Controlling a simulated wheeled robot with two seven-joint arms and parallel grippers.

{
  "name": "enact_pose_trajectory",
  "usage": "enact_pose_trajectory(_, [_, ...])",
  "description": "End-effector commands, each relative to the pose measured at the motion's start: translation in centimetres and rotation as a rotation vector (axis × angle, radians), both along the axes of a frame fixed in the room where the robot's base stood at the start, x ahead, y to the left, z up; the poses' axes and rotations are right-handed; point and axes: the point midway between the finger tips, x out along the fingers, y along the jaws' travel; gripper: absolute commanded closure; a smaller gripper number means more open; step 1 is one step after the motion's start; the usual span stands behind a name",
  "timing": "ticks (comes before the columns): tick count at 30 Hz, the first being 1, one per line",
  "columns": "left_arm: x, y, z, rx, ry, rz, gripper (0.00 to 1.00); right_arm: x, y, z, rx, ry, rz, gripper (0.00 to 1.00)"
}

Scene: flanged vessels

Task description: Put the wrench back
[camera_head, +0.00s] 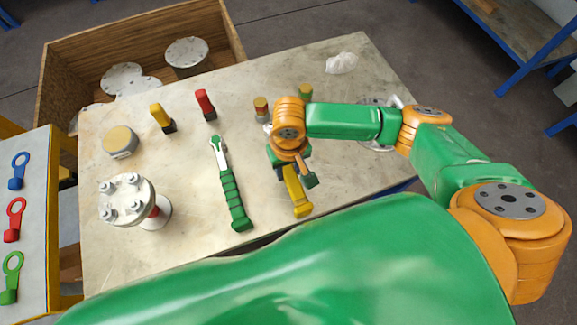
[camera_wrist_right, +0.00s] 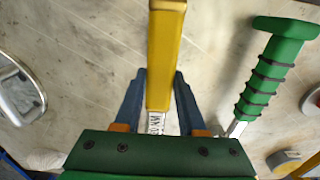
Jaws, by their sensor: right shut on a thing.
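My right gripper (camera_head: 292,172) is over the right-middle of the table. It is shut on a yellow-handled tool (camera_head: 297,194), whose handle points toward the near edge. In the right wrist view the yellow handle (camera_wrist_right: 164,55) runs between the two dark fingers (camera_wrist_right: 159,92), with a silver marked shank below it. The tool's head is hidden under the gripper. I cannot tell if it touches the table. A green-handled ratchet wrench (camera_head: 232,195) lies to the left; its green handle (camera_wrist_right: 272,70) shows at right in the wrist view. My left gripper is out of view.
The table (camera_head: 85,260) holds a bolted flanged vessel (camera_head: 128,200), a tan-topped cylinder (camera_head: 120,141), and yellow (camera_head: 161,117) and red (camera_head: 205,104) handled pieces. A side panel (camera_head: 38,200) carries blue, red and green ring-ended shapes. A wooden crate (camera_head: 70,50) stands behind.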

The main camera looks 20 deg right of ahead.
Motion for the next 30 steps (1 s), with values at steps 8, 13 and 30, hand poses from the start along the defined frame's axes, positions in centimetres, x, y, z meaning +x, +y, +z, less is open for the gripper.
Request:
enact_pose_trajectory(8, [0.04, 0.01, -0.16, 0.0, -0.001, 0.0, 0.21, -0.02, 0.04, -0.65, 0.001, 0.0, 0.0, 1.0])
enact_pose_trajectory(13, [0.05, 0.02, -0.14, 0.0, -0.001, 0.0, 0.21, -0.01, 0.03, -0.68, 0.001, 0.0, 0.0, 0.25])
enact_pose_trajectory(30, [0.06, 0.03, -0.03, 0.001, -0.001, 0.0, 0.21, -0.03, 0.0, -0.62, 0.0, 0.001, 0.0, 0.0])
